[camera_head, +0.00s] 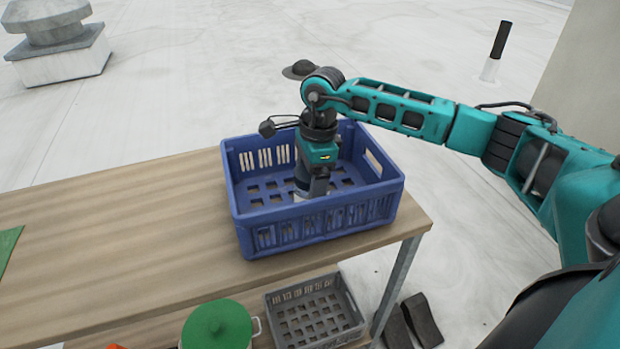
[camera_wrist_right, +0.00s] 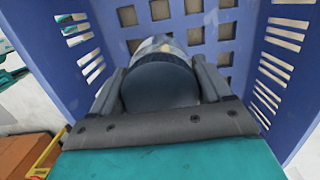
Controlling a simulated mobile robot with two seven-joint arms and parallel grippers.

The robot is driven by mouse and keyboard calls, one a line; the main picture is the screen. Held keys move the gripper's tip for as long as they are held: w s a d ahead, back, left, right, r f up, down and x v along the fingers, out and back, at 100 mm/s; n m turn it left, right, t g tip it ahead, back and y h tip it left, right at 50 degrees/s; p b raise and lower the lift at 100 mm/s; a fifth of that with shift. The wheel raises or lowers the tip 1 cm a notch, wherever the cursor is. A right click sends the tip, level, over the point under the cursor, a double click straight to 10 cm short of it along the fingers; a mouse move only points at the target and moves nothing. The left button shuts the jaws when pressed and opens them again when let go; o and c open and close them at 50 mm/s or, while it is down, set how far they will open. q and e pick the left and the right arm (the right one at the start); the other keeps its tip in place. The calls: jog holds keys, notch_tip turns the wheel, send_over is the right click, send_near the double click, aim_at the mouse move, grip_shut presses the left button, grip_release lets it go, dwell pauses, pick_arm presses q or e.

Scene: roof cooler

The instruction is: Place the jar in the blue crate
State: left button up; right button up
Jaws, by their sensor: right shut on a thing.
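The blue crate (camera_head: 318,228) stands on the right end of the wooden table, and its slotted walls and holed floor also show in the wrist view (camera_wrist_right: 85,95). My right gripper (camera_head: 318,190) reaches down inside the crate. In the wrist view its two fingers (camera_wrist_right: 160,70) are shut on the jar (camera_wrist_right: 158,88), one on each side of its dark round lid. The jar is inside the crate's walls, low near the floor; I cannot tell whether it touches the floor. In the head view the gripper hides most of the jar. My left gripper is not in view.
The wooden table (camera_head: 110,235) is bare left of the crate, except for a green thing (camera_head: 8,245) at the left edge. Below are a grey crate (camera_head: 315,312) and a green-lidded pot (camera_head: 217,325). A roof vent (camera_head: 60,45) stands far back left.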

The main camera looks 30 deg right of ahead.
jog(key=o, duration=0.6)
jog(key=shift+f, duration=0.15)
jog(key=o, duration=0.4)
jog(key=shift+r, duration=0.5)
jog(key=r, duration=0.3)
jog(key=d+r, duration=0.1)
jog(key=r, duration=0.7)
jog(key=shift+s+d+r, duration=0.15)
jog(key=shift+d+r, duration=0.05)
